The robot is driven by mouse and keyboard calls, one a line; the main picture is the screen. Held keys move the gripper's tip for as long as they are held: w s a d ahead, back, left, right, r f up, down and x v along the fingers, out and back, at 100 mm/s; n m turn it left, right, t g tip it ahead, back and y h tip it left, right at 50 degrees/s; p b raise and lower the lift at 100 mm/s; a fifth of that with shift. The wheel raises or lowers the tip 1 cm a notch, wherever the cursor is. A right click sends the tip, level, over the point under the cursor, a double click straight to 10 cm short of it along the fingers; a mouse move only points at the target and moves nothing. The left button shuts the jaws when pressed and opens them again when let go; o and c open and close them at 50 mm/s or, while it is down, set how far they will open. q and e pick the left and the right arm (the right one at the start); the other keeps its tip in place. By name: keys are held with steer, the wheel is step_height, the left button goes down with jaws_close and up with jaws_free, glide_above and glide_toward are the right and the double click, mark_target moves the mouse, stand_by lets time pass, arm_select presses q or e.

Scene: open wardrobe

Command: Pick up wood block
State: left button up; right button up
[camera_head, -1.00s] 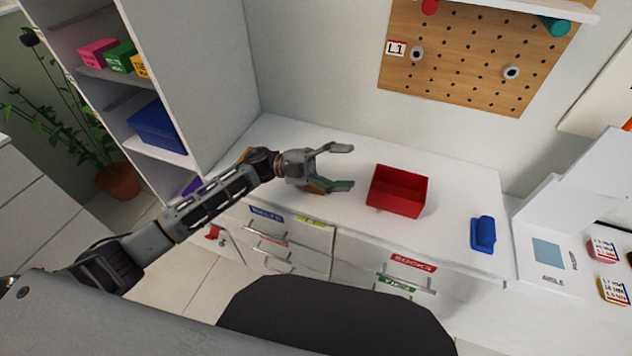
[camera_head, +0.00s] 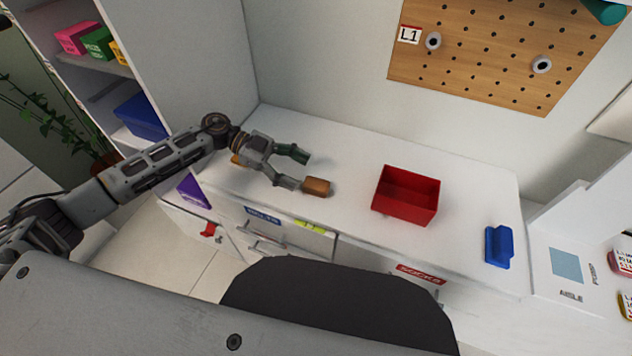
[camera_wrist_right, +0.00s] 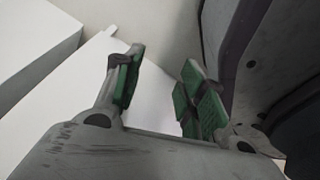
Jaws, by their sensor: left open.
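The wood block (camera_head: 317,187), small and brown, is on the white countertop (camera_head: 350,150), left of the red box. My left gripper (camera_head: 301,170) is open above the counter, its two fingers spread with nothing between them. Its nearer finger ends right at the block and overlaps its left end; I cannot tell whether they touch. The farther finger, with a green pad, is beyond the block. In the right wrist view my right gripper (camera_wrist_right: 162,60) is open and empty, with green pads on both fingers.
An open red box (camera_head: 405,196) stands right of the block. A blue object (camera_head: 498,246) lies near the counter's right end. A purple item (camera_head: 193,190) is by the left front edge. A pegboard (camera_head: 490,55) hangs behind, and shelves (camera_head: 95,65) stand at left.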

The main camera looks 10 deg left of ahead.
mark_target(315, 183)
arm_select(q)
steer(key=shift+w+a+f+n+y, duration=0.2)
steer(key=shift+a+f+n, duration=0.15)
steer(key=shift+a, duration=0.25)
steer(key=shift+w+a+f+n+y, duration=0.2)
steer(key=shift+a+n, duration=0.15)
steer(key=shift+a, duration=0.2)
arm_select(e)
steer(key=shift+w+a+f, duration=0.1)
steer(key=shift+w+a, duration=0.9)
steer(key=shift+a, duration=0.05)
arm_select(q)
steer(key=shift+d, duration=0.1)
steer(key=shift+x, duration=1.1)
steer(key=shift+d, duration=0.1)
steer(key=shift+d+f, duration=0.35)
steer(key=shift+d, duration=0.25)
steer(key=x, duration=0.3)
steer(key=shift+d, duration=0.1)
steer(key=shift+d+f, duration=0.1)
steer(key=shift+d, duration=0.1)
arm_select(e)
steer(key=shift+w+a, duration=0.1)
steer(key=shift+a, duration=0.1)
